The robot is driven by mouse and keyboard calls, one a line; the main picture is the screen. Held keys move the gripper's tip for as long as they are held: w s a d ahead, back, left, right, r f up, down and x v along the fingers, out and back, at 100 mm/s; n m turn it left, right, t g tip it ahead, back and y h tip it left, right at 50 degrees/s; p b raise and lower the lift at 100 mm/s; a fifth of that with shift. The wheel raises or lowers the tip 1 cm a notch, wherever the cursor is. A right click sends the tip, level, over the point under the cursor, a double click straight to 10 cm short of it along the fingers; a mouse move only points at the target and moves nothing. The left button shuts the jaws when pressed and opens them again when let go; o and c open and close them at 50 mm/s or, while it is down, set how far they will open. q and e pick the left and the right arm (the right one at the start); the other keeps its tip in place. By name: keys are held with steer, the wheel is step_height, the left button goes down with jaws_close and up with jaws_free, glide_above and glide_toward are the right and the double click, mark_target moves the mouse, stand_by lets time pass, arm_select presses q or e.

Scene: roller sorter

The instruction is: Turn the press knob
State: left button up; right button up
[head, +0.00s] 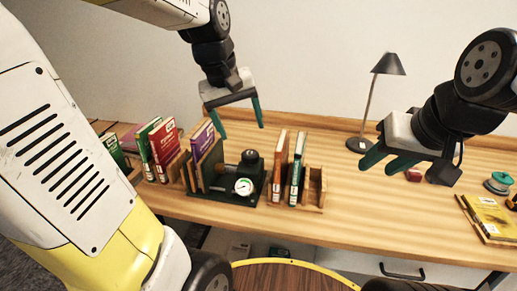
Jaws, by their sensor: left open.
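The press is a dark green device (214,197) with a white round gauge (244,187) at its front, standing on the desk among the books. A black knob (250,159) sits on top at its back right. My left gripper (242,131) is open and empty, pointing down above the knob. Its two teal fingertips are apart and do not appear to touch the knob. My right gripper (382,166) hangs over the right part of the desk, its teal fingers apart with nothing seen between them.
Upright books (163,146) in wooden holders stand left of the press. More books (297,169) in a holder (316,188) stand close on its right. A black lamp (388,65) stands at the back. A yellow book (488,217) lies at the right. The desk's front middle (370,215) is clear.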

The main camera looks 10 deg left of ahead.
mark_target(250, 153)
arm_select(q)
steer(key=w+f+n+g, duration=0.1)
steer(key=w+f+n, duration=0.1)
steer(key=w, duration=0.2)
steer(key=w+f+n+g+y, duration=0.1)
steer(key=w+f+n, duration=0.1)
steer(key=w+f, duration=0.1)
steer(key=w+f+n+g, duration=0.1)
steer(key=w+f+n, duration=0.1)
steer(key=w, duration=0.4)
steer(key=shift+a+f+y, duration=0.3)
steer(key=shift+a+f, duration=0.1)
steer(key=shift+f, duration=0.35)
steer(key=shift+w+f, duration=0.2)
steer(key=shift+f, duration=3.9)
steer(key=c, duration=1.4)
steer(key=shift+o, duration=0.3)
